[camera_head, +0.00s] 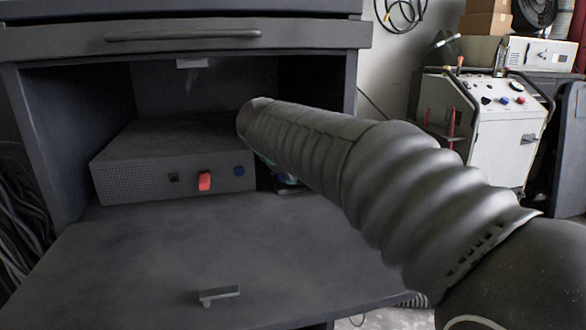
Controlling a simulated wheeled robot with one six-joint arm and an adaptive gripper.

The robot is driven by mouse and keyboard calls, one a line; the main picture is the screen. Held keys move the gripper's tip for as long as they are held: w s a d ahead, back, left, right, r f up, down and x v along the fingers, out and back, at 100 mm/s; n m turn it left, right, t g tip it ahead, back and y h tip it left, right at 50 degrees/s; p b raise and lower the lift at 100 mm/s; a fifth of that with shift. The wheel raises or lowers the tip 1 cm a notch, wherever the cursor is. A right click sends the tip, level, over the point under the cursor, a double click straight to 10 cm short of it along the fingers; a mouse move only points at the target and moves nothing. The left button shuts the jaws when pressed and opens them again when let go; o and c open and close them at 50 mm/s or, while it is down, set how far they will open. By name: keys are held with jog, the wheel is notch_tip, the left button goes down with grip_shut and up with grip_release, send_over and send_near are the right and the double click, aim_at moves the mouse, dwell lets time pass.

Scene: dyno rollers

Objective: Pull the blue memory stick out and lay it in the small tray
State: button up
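A dark grey box-shaped unit (140,176) sits inside an open cabinet. Its front carries a small black part (174,178), a red piece (204,181) that sticks out, and a small blue piece (239,171) near the right end. I cannot tell whether the blue piece is the memory stick or a button. My ribbed dark arm reaches in from the lower right and ends above the unit's right side. My gripper cannot be made out; the arm hides that area. No small tray can be clearly identified.
The cabinet's flap (150,255) is folded down in front, with a small handle (219,295) on it. A teal and dark object (283,178) shows partly beneath my arm, right of the unit. A white wheeled machine (500,135) stands at the right.

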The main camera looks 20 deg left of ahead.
jog(key=v, duration=1.2)
dwell(0.5)
